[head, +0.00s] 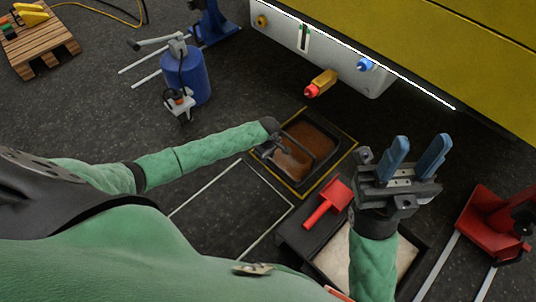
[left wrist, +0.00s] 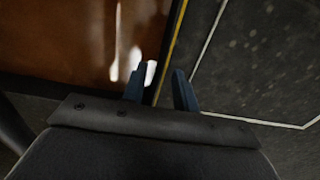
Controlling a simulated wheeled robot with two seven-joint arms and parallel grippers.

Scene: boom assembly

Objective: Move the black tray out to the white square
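The black tray (head: 299,189) holds brown liquid and stands inside a yellow floor outline, right of the white square (head: 236,168), which is outlined on the dark floor and has nothing on it. My left gripper (head: 271,147) is at the tray's left side. In the left wrist view its two blue fingers (left wrist: 158,88) are apart, one over the brown liquid and one outside, with the tray's edge between them. I cannot tell whether they touch it. My right gripper (head: 421,146) is open and empty, raised to the right of the tray.
A red scoop (head: 328,201) lies on a black box beside a pale-filled bin (head: 340,262). A yellow machine (head: 440,50) overhangs the back, with a red-tipped nozzle (head: 320,84) above the tray. A blue drum (head: 187,75) stands back left; a red stand (head: 492,220) is far right.

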